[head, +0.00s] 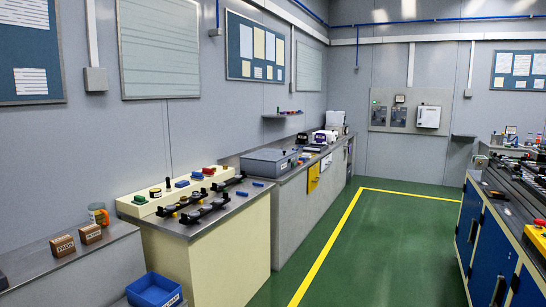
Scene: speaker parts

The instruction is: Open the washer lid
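A low grey box with a flat top (270,158) stands on the long left-hand bench against the wall, some way ahead. It looks like the washer; its grey top appears to be the lid and lies flat, seemingly closed. A small label shows on its side, too small to read. Neither of my grippers is in view.
A nearer bench (200,222) holds a cream panel with coloured buttons and black fixtures. A blue bin (154,290) sits low in front. Small brown boxes and a mug stand at left. Blue cabinets (490,245) line the right. The green floor (375,250) between is clear.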

